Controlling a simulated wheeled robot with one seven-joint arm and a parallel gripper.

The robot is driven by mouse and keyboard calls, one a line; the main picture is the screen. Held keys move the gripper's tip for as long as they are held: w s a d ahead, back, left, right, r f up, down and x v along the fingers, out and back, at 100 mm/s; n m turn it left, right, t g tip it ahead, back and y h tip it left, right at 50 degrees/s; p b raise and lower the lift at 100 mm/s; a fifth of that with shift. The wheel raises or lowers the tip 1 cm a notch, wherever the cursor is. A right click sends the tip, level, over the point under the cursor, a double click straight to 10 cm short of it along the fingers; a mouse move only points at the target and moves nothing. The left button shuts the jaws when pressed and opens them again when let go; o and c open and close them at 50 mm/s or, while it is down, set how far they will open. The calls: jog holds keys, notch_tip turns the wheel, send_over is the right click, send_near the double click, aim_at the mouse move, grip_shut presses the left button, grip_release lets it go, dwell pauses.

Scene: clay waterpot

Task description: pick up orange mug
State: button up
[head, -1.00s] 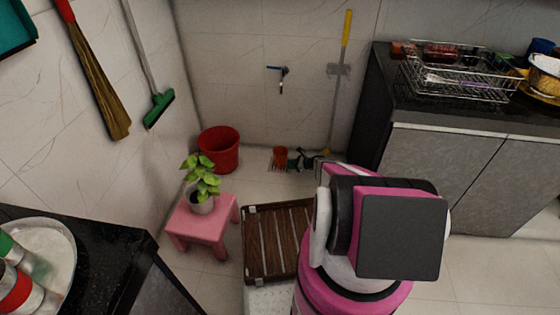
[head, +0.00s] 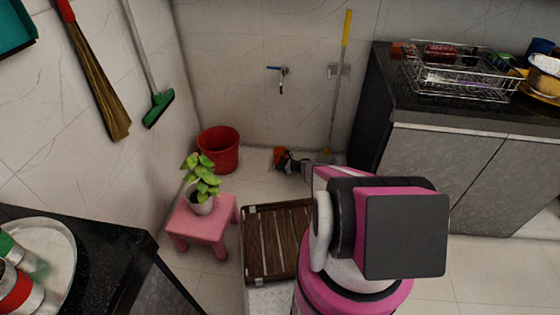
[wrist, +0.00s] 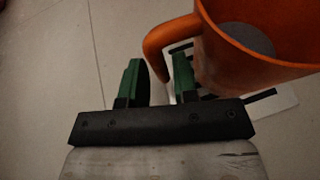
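The orange mug (head: 279,153) stands on the floor near the back wall, partly covered by my gripper (head: 290,162) in the head view. In the wrist view the mug (wrist: 260,45) fills the upper right, its opening facing the camera and its handle on the left. My gripper (wrist: 158,76) has its green fingers apart there, on either side of the lower part of the handle. The right finger shows in the gap between handle and mug body. I cannot tell whether either finger touches the handle.
A floor drain grate (wrist: 265,100) lies under the mug. A red bucket (head: 219,148) stands to the left. A pink stool (head: 190,225) with a potted plant (head: 202,183) and a dark slatted wooden stool (head: 262,250) stand nearer. A counter cabinet (head: 440,165) is at right.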

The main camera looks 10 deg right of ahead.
jog(key=shift+x, duration=0.9)
jog(key=shift+d, duration=0.1)
grip_shut()
jog(key=shift+r, duration=0.1)
jog(key=shift+r, duration=0.6)
jog(key=s+a+r, duration=0.6)
jog(key=a+r, duration=0.3)
jog(key=shift+a+r, duration=0.3)
jog(key=shift+a, duration=0.1)
jog(key=shift+s, duration=0.15)
